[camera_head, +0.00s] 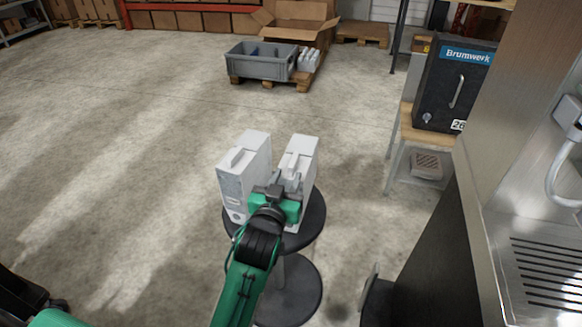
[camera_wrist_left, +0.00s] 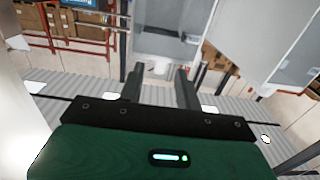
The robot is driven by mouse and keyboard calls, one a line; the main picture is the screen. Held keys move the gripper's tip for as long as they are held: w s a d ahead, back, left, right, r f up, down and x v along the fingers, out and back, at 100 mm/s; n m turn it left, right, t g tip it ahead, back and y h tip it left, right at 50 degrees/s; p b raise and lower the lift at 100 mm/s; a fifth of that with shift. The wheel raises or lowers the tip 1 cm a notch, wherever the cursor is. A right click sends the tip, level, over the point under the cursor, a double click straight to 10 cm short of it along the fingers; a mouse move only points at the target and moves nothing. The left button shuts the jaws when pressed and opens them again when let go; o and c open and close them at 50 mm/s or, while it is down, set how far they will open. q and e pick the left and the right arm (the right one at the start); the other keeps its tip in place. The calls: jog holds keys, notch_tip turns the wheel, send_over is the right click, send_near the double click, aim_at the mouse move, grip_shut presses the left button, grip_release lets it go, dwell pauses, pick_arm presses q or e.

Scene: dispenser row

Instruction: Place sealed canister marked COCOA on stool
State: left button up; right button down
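Two tall white canisters stand upright side by side on a round black stool (camera_head: 318,215): the left canister (camera_head: 247,170) and the right canister (camera_head: 301,153). Both have a raised handle on top. The lettering is too small to read, so I cannot tell which is COCOA. My left gripper (camera_head: 286,186) is at the right canister, covering part of its near side. My right gripper is out of view.
A grey crate (camera_head: 262,64) and more white canisters (camera_head: 308,60) sit on a pallet at the back. A black Brumwerk cabinet (camera_head: 452,90) stands on a wooden-topped bench at right. A metal counter (camera_head: 530,240) is at near right. Open floor lies left.

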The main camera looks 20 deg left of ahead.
pick_arm(q)
jog(key=s+a+f+m+g, duration=0.1)
jog(key=s+a+f+g, duration=0.1)
jog(key=s+f+g, duration=0.5)
jog(key=s+a+f+m+g, duration=0.1)
jog(key=s+f+g, duration=0.6)
jog(key=s+f, duration=1.3)
jog(key=shift+s+a+f+g+h, duration=0.35)
jog(key=shift+s+a, duration=0.3)
jog(key=shift+s, duration=0.55)
